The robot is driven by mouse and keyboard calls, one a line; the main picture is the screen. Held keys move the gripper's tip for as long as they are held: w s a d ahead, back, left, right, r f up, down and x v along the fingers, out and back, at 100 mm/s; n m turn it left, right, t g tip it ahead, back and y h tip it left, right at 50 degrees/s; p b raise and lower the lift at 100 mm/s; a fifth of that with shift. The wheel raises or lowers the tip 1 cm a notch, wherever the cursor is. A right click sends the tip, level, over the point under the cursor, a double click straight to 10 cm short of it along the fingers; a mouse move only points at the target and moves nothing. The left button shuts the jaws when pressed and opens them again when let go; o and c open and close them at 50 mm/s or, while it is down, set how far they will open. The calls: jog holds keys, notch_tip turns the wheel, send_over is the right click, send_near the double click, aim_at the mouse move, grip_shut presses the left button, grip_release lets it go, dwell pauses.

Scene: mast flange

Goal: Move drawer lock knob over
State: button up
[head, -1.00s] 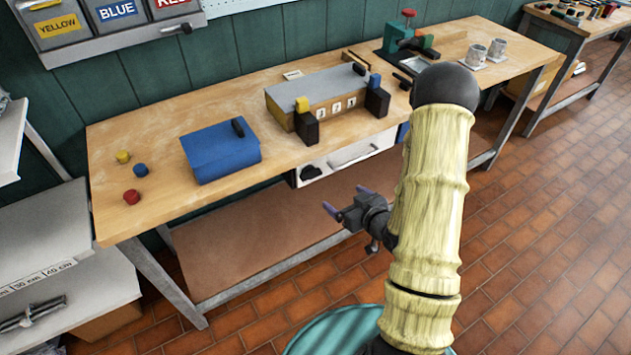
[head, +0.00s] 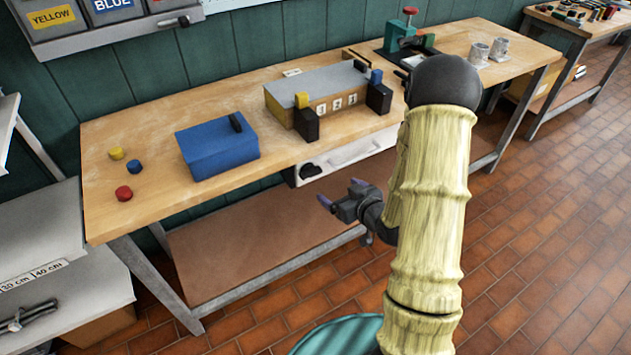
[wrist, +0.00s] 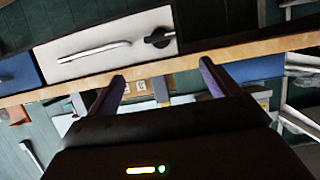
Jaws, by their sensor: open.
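The drawer lock knob (head: 310,171) is black and sits at the left end of the white drawer front (head: 345,158) under the bench. In the wrist view, which shows the drawer upside down, the knob (wrist: 159,39) is a dark disc with a bar lying roughly along the drawer front. A grey bar handle (wrist: 95,52) is beside it. My gripper (head: 341,193) is open and empty, in front of and below the drawer, apart from the knob. Its two purple-tipped fingers (wrist: 162,72) show in the wrist view, with the knob beyond them.
The wooden bench top (head: 130,205) overhangs the drawer. On it stand a blue box (head: 215,150), a grey-topped box with black posts (head: 320,95) and several coloured knobs. A brown lower shelf (head: 255,255) runs beneath. The tiled floor (head: 540,240) at right is clear.

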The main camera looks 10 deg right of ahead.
aim_at(312, 173)
jog(key=p+x, duration=0.1)
jog(key=x, duration=1.3)
jog(key=shift+f, duration=0.15)
jog(key=c, duration=1)
